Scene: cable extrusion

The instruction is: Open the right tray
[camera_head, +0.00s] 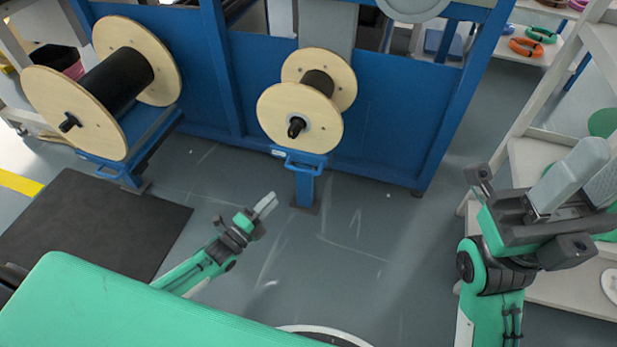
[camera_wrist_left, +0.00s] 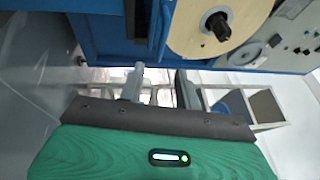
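The right tray (camera_head: 301,158) is a blue holder with a handle on its front, low on the blue machine under the smaller wooden spool (camera_head: 299,118). The tray looks pushed in against the machine. My left gripper (camera_head: 265,206) is below and left of the tray's handle, apart from it. In the left wrist view, my left gripper (camera_wrist_left: 160,88) shows two separated fingers with nothing between them. A spool (camera_wrist_left: 222,28) shows above them. My right gripper (camera_head: 575,180) is at the right by the shelf, away from the tray; its finger gap is not clear.
A larger spool (camera_head: 118,82) with black cable sits on the left blue tray (camera_head: 112,168). A dark mat (camera_head: 95,225) lies on the floor at left. A white shelf rack (camera_head: 535,150) stands at right. The grey floor before the machine is clear.

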